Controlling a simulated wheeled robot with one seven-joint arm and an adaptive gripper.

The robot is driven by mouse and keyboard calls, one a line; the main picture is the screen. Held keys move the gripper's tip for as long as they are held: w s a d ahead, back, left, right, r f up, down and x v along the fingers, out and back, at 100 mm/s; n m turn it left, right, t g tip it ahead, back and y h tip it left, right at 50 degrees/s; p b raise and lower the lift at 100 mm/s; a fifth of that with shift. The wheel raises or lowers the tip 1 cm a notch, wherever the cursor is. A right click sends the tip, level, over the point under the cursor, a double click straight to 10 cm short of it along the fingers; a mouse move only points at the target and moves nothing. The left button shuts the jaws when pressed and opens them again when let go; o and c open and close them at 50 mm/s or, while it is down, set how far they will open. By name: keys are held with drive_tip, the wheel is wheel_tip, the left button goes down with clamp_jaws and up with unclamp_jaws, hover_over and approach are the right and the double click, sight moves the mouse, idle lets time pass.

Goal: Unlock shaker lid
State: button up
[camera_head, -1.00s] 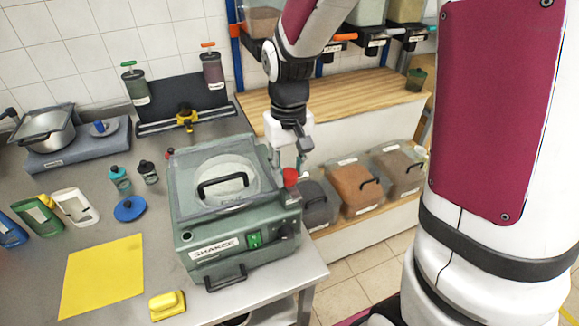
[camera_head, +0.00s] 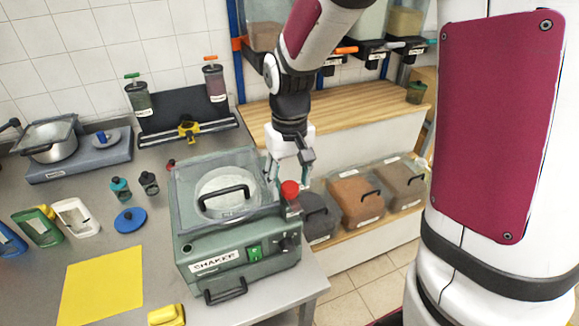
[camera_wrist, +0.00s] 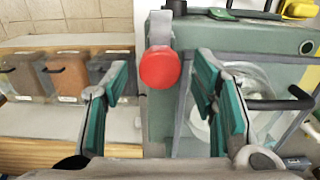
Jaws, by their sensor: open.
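The shaker (camera_head: 240,262) is a grey-green box on the metal table, with a clear lid (camera_head: 183,192) lowered over it. A black handle (camera_head: 224,191) sits on the lid. A red knob (camera_head: 290,189) stands at the lid's right side; it shows large in the wrist view (camera_wrist: 160,67) on a grey lever. My gripper (camera_head: 290,178) is just above and behind the red knob. In the wrist view my gripper (camera_wrist: 155,105) has its teal-padded fingers spread wide, with the red knob between and beyond them. I cannot tell whether a finger touches the lid.
Ingredient bins (camera_head: 356,198) stand on the low shelf to the right. A wooden shelf (camera_head: 345,105) lies behind. A yellow mat (camera_head: 103,284), a blue lid (camera_head: 130,219) and small bottles (camera_head: 149,183) lie left of the shaker.

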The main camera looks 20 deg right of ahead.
sight(289, 185)
wheel_tip(289, 185, up, 12)
idle(0.4)
drive_tip(key=shift+f, duration=0.15)
drive_tip(key=s+r+t, duration=0.2)
drive_tip(key=s, duration=0.6)
drive_tip(key=s+r+t, duration=0.3)
drive_tip(key=s, duration=0.5)
drive_tip(key=shift+s+r+t, duration=0.3)
